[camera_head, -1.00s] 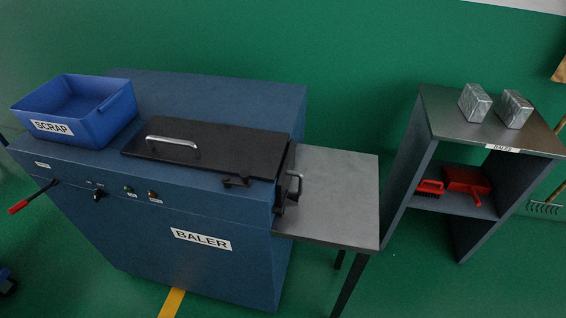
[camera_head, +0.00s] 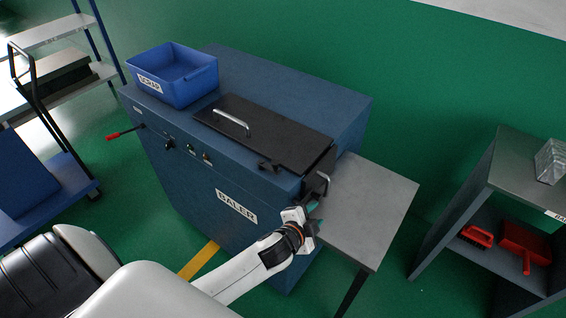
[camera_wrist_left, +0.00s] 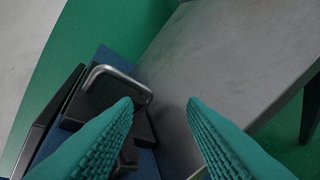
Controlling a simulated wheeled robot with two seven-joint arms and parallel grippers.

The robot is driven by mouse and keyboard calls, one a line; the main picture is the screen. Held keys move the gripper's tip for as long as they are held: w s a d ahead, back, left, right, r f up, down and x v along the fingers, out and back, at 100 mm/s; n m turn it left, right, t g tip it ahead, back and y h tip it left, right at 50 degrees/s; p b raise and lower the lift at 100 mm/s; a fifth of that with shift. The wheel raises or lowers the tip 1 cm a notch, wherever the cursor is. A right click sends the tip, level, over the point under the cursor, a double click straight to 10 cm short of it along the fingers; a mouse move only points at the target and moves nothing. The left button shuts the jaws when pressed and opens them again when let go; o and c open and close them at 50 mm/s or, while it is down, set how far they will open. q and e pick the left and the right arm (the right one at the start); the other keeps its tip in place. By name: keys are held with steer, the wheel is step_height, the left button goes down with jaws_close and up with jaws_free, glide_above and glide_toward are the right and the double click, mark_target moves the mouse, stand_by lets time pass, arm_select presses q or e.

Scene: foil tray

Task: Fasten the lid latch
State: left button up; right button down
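The blue baler (camera_head: 180,180) has a black lid (camera_head: 255,125) with a silver handle; the lid lies flat on top. A small black latch (camera_head: 268,167) sits at the lid's front edge; I cannot tell its exact position. A black end door with a metal handle (camera_head: 324,182) is on the baler's right end; the handle also shows in the wrist view (camera_wrist_left: 125,77). My left gripper (camera_head: 312,216) is by that end, just in front of the door handle. In the wrist view its teal fingers (camera_wrist_left: 160,104) are apart with nothing held between them. My right gripper is out of view.
A grey side table (camera_head: 370,205) adjoins the baler's right end, close to my left gripper. A blue scrap bin (camera_head: 180,85) stands on the baler's left. A shelf (camera_head: 515,175) is at right, a trolley (camera_head: 45,185) at left.

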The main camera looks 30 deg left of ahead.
arm_select(q)
steer(key=w+d+r+m+t+h, duration=0.1)
steer(key=w+d+r+m+h, duration=0.1)
steer(key=d+r+m+h, duration=0.3)
steer(key=w+d+r+m+t+h+p, duration=0.1)
steer(key=w+r+m+h, duration=0.15)
steer(key=r+m, duration=0.5)
steer(key=w+d+r+m+t+h, duration=0.1)
steer(key=w+d+r+m+h, duration=0.1)
steer(key=d+r+m+h, duration=0.3)
step_height(320, 180, up, 4)
steer(key=m+g+y+p, duration=0.3)
steer(key=m+g+y, duration=1.15)
steer(key=m, duration=1.45)
glide_above(275, 160)
steer(key=g+h, duration=0.1)
steer(key=g, duration=0.1)
steer(key=shift+t, duration=0.25)
step_height(275, 160, down, 11)
steer(key=p, duration=0.4)
steer(key=shift+r, duration=0.15)
steer(key=shift+d+f, duration=0.1)
steer(key=shift+f, duration=0.45)
